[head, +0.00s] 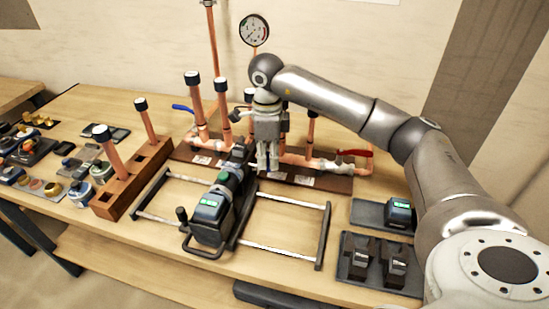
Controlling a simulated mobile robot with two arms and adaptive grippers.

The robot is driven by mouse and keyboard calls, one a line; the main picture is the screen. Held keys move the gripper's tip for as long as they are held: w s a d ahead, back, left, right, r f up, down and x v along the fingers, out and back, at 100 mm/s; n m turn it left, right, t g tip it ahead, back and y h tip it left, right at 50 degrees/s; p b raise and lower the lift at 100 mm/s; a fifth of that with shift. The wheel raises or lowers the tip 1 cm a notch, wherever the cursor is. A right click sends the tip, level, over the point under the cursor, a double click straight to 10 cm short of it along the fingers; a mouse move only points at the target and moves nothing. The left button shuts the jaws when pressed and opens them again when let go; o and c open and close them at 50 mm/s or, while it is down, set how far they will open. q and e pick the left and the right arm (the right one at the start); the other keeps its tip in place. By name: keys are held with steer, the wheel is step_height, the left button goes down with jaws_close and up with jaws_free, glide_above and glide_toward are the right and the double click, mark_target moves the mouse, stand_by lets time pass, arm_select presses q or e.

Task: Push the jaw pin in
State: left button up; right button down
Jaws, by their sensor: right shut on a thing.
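The black press tool (212,212) lies in a metal cradle frame on the bench, its green-lit battery end towards me and its head pointing back. My right gripper (268,172) points down at the head end of the tool, in front of the copper manifold (297,160). Its fingers are shut at the tool's head, where the jaw pin sits. The pin itself is too small and too covered to make out, so I cannot tell how deep it sits. My left gripper is not in view.
A tray with black press jaws (350,282) and a battery on a charger (370,214) are at right. A wooden rack (125,190) with copper pipes stands left, beside scattered fittings. A pressure gauge (254,30) rises behind. The cradle's right half is clear.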

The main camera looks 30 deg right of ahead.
steer(key=shift+w+a, duration=0.4)
steer(key=shift+w, duration=0.15)
steer(key=c, duration=1.3)
jaws_free()
steer(key=shift+s, duration=0.1)
step_height(320, 180, up, 12)
